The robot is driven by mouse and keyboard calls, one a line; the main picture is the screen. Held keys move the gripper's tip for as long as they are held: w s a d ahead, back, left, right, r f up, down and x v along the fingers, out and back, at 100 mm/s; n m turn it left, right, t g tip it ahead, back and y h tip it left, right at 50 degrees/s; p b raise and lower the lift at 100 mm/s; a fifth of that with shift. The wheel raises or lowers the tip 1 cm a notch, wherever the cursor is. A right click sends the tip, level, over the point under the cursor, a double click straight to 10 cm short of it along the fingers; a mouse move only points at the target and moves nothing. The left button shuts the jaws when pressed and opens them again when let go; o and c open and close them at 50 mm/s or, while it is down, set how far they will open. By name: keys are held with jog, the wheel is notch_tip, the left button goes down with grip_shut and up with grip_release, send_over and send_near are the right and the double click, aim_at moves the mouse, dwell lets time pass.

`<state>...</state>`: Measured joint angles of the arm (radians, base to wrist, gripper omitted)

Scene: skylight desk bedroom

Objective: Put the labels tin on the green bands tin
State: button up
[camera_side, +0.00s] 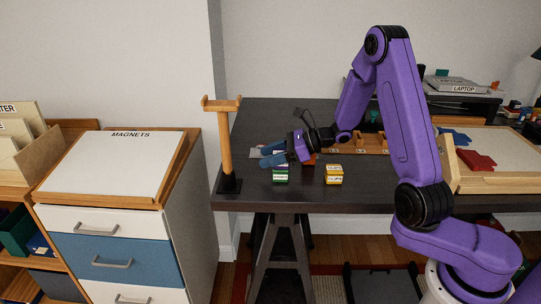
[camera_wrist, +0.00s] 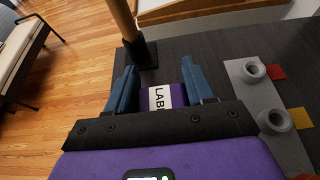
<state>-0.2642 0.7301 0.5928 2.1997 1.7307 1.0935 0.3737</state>
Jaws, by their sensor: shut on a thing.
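The labels tin (camera_wrist: 160,97) is purple with a white label reading "LAB…", and it sits between the two blue fingers of my gripper (camera_wrist: 158,88) in the wrist view. My gripper is shut on it. In the side view my gripper (camera_side: 272,156) is low over the desk, just above and behind a green tin with a white label (camera_side: 281,175), whose print is too small to read. The labels tin is mostly hidden by the fingers there. I cannot tell whether it touches the green tin.
A yellow tin (camera_side: 334,175) stands to the right of the green one, with a red object (camera_side: 309,160) behind. A wooden post on a black base (camera_side: 227,150) stands at the desk's left edge. A grey plate with round posts (camera_wrist: 262,95) lies beside my gripper.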

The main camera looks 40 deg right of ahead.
jog(key=shift+f, duration=0.1)
jog(key=o, duration=1)
jog(key=shift+o, duration=0.2)
